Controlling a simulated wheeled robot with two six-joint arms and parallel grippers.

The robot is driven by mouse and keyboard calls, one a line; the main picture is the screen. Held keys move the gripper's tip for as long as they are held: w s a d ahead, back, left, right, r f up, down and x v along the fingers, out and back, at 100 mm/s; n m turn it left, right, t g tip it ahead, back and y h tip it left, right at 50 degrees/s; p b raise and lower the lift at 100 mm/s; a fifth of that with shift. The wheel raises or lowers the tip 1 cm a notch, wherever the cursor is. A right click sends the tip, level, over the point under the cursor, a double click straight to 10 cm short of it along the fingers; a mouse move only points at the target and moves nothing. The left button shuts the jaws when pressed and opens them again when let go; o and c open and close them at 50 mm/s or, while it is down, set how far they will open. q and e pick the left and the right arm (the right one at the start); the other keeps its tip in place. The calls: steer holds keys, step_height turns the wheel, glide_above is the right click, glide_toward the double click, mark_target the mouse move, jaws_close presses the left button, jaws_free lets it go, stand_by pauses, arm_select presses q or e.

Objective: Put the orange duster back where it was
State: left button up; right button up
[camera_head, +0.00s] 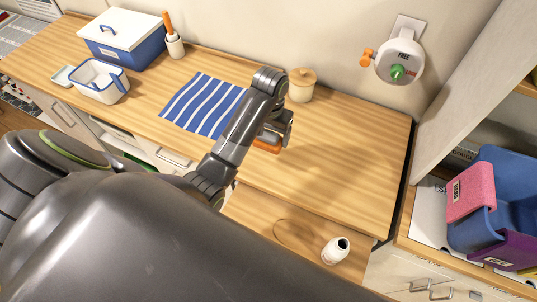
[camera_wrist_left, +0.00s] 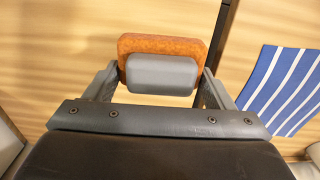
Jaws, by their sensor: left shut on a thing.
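The orange duster shows in the left wrist view as an orange pad (camera_wrist_left: 135,43) with a grey block-shaped grip (camera_wrist_left: 160,76). My left gripper (camera_wrist_left: 160,80) is shut on the grey grip, one finger on each side. In the head view, my left gripper (camera_head: 274,130) is over the wooden counter, right of the striped cloth. Only part of the orange duster (camera_head: 267,146) shows there, beneath the gripper. I cannot tell whether it touches the counter. My right gripper is not in view.
A blue-striped cloth (camera_head: 203,104) and a lidded jar (camera_head: 301,85) are near the gripper. A white bottle (camera_head: 336,251) is at the front. A cooler (camera_head: 125,38), basket (camera_head: 98,82) and brush holder (camera_head: 175,46) stand left. A blue bin (camera_head: 515,185) is right. The counter's right part is clear.

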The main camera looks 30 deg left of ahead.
arm_select(q)
steer(key=p, duration=0.1)
glide_above(270, 158)
step_height(270, 158, down, 8)
steer(key=shift+s, duration=0.1)
steer(key=shift+f, duration=0.55)
steer(key=shift+f, duration=0.15)
steer(key=o, duration=1)
